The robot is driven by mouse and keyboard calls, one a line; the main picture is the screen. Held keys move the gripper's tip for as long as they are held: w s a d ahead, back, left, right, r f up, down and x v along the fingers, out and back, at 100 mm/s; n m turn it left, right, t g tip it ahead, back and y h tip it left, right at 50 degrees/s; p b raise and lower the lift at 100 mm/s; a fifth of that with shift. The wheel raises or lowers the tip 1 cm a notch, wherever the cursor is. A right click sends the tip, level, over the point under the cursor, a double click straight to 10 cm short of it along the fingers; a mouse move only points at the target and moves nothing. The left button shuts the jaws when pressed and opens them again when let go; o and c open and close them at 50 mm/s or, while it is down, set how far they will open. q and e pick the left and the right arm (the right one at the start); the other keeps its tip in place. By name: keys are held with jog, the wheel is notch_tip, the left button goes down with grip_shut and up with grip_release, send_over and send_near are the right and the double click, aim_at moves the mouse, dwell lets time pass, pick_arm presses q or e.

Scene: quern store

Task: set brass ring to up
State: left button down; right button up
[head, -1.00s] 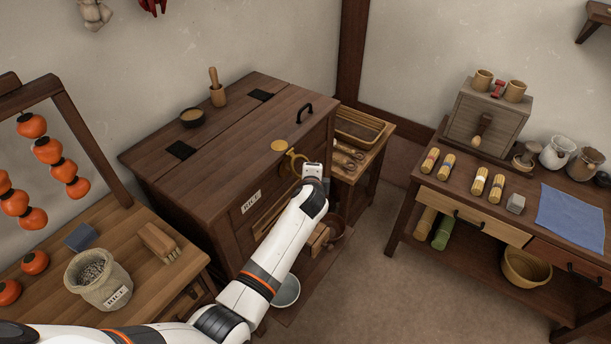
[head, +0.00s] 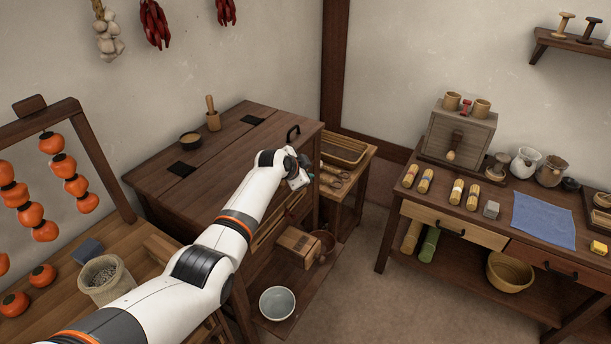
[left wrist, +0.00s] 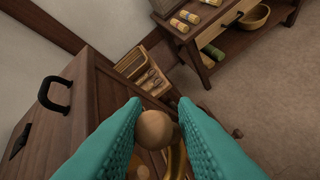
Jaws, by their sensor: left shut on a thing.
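The brass ring (left wrist: 177,158) shows in the left wrist view as a curved golden piece by the right finger. A rounded tan knob (left wrist: 155,129) sits between the teal fingertips beside it; I cannot see clearly how the two join. My left gripper (left wrist: 153,120) is shut on the ring's part there, at the front of the dark wooden chest (head: 222,150). In the head view my left arm hides the ring, and the left gripper (head: 303,176) shows only in part at the chest's front right. My right gripper is not in view.
A small side stand with a basket (head: 345,150) is close to the right of the chest. A wooden box (head: 298,247) and a pale bowl (head: 277,303) lie low before it. A table of bundles stands farther right, with open floor (head: 345,285) between.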

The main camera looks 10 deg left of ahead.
pick_arm(q)
jog(key=shift+w+a+r, duration=0.15)
jog(key=shift+a+r, duration=0.05)
jog(key=shift+r, duration=0.35)
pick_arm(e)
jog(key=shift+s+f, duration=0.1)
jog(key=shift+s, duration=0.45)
pick_arm(q)
jog(key=c, duration=1.4)
grip_release()
jog(key=shift+o, duration=0.2)
jog(key=shift+f, duration=0.2)
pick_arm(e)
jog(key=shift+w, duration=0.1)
pick_arm(q)
jog(key=shift+h, duration=0.3)
